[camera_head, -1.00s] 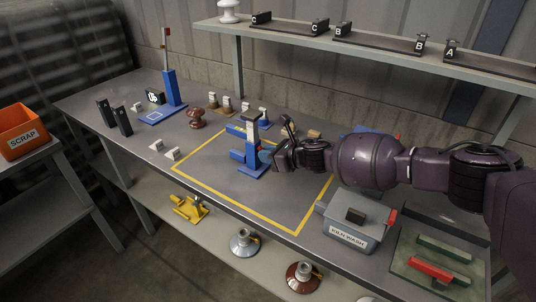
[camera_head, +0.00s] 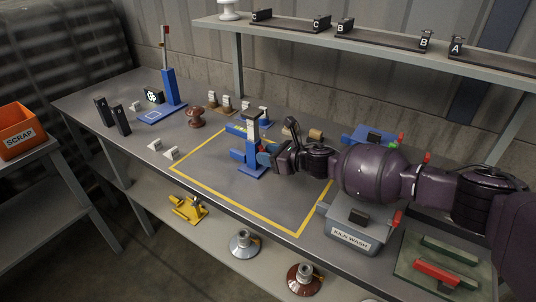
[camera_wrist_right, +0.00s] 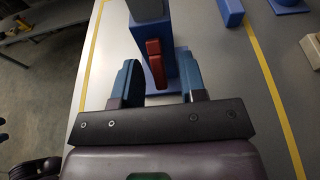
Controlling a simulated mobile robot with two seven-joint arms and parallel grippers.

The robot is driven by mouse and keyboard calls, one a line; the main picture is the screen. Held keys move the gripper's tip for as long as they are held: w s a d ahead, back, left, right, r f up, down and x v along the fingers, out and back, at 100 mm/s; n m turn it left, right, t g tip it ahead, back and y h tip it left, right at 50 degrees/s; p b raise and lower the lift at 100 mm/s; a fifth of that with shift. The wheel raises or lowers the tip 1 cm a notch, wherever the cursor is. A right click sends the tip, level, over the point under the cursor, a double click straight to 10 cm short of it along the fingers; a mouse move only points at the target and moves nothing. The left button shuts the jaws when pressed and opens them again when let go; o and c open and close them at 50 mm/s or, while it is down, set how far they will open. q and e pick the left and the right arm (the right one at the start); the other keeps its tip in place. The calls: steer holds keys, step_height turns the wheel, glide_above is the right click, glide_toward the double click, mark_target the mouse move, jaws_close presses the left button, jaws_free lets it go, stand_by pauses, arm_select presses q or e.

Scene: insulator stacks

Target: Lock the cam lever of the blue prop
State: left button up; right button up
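The blue prop (camera_head: 252,148) stands upright on its blue base (camera_head: 252,173) inside the yellow outline on the bench, with a grey top. Its red cam lever (camera_wrist_right: 155,62) shows in the right wrist view, hanging down the near face of the post. My right gripper (camera_head: 268,157) is close beside the prop on its right side. In the right wrist view the gripper (camera_wrist_right: 161,80) is open, its two blue-tipped fingers on either side of the lever's lower end, with gaps visible. Contact with the lever cannot be told. My left gripper is not in view.
The grey kiln wash box (camera_head: 350,232) stands right of the outline under my forearm. A blue stand (camera_head: 172,90) and a brown insulator (camera_head: 196,117) are at the left. Several small white-topped pieces stand behind the prop. The outlined area in front of the prop is clear.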

steer(key=shift+d+r, duration=0.1)
steer(key=shift+s+d+r, duration=0.1)
steer(key=shift+s+d, duration=0.05)
steer(key=shift+d, duration=0.05)
steer(key=p+v, duration=0.2)
steer(key=v, duration=0.8)
